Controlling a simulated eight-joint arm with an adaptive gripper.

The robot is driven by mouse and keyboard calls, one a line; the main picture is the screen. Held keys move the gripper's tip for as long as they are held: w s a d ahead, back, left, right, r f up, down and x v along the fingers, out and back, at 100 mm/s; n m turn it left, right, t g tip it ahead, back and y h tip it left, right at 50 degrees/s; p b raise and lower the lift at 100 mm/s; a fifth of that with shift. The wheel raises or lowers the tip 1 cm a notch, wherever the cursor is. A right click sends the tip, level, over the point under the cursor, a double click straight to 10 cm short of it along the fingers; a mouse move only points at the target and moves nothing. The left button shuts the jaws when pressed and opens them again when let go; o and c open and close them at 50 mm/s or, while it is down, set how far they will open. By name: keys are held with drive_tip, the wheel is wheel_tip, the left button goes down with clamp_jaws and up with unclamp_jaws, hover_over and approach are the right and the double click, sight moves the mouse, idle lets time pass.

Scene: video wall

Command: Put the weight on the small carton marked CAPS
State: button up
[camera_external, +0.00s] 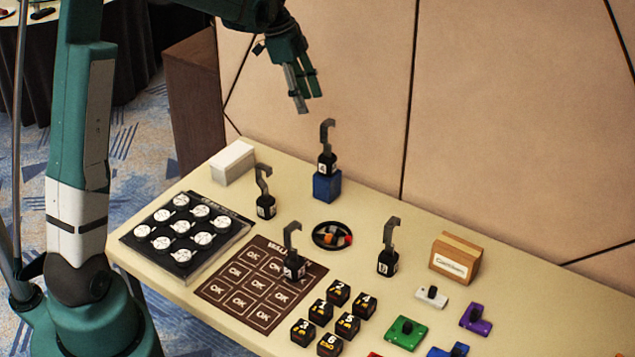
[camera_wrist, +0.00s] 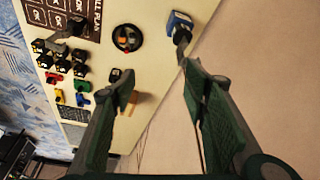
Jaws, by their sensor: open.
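Several black hooked weights stand on the table. One weight (camera_external: 327,163) stands on a blue block (camera_external: 327,187); others are a left weight (camera_external: 266,207), a weight on the brown OK mat (camera_external: 294,267) and a right weight (camera_external: 388,263). A small brown carton (camera_external: 455,259) stands at the right, its white label too small to read surely. My gripper (camera_external: 308,100) is open and empty, above and slightly left of the block's weight. In the wrist view, the blue block (camera_wrist: 180,19) and its hook are beyond the right finger of my gripper (camera_wrist: 162,85).
A white box (camera_external: 233,161) lies at the back left. A black tray of white discs (camera_external: 186,229), a round dish (camera_external: 332,236), black numbered cubes (camera_external: 332,315) and coloured pieces (camera_external: 406,332) fill much of the table. A wall runs behind it.

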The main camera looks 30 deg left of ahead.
drive_tip(key=s+d+r+n+t+y, duration=0.15)
drive_tip(key=s+r+n, duration=0.35)
drive_tip(key=s, duration=0.6)
drive_tip(key=s+d+r+n+t+y, duration=0.1)
drive_tip(key=s+r+n+t, duration=0.15)
drive_tip(key=s+r, duration=0.6)
drive_tip(key=s+f+n+t, duration=0.1)
drive_tip(key=s+f+n, duration=0.2)
drive_tip(key=s, duration=0.7)
drive_tip(key=s+f+n+t, duration=0.1)
drive_tip(key=s+f+n, duration=0.1)
drive_tip(key=s, duration=0.9)
drive_tip(key=shift+d+f+n+y, duration=0.15)
drive_tip(key=shift+f+n+y, duration=0.3)
drive_tip(key=shift+n, duration=0.4)
